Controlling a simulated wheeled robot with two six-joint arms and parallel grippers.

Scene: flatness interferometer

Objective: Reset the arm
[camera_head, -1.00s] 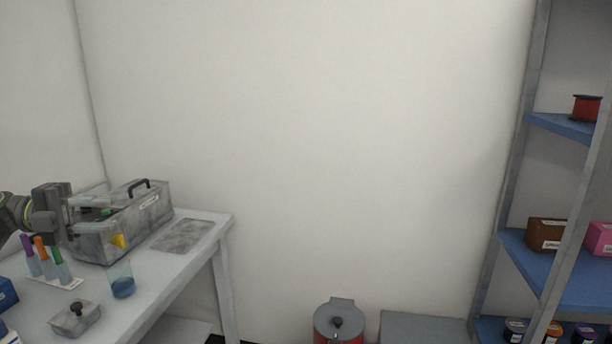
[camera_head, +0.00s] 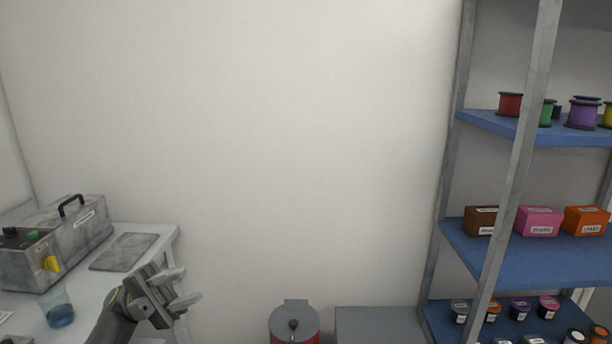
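My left gripper (camera_head: 179,291) is in the lower left, in front of the right edge of the white table (camera_head: 95,274). Its two light grey fingers are spread apart, pointing right, with nothing between them. My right gripper is outside the view. The interferometer (camera_head: 62,240), a grey box with a black handle and a yellow knob, stands at the back left of the table.
A beaker with blue liquid (camera_head: 57,308) and a flat grey plate (camera_head: 124,251) are on the table. A red bin with a grey lid (camera_head: 294,325) and a grey box (camera_head: 376,325) stand by the wall. Blue shelves (camera_head: 520,250) with spools, boxes and jars stand right.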

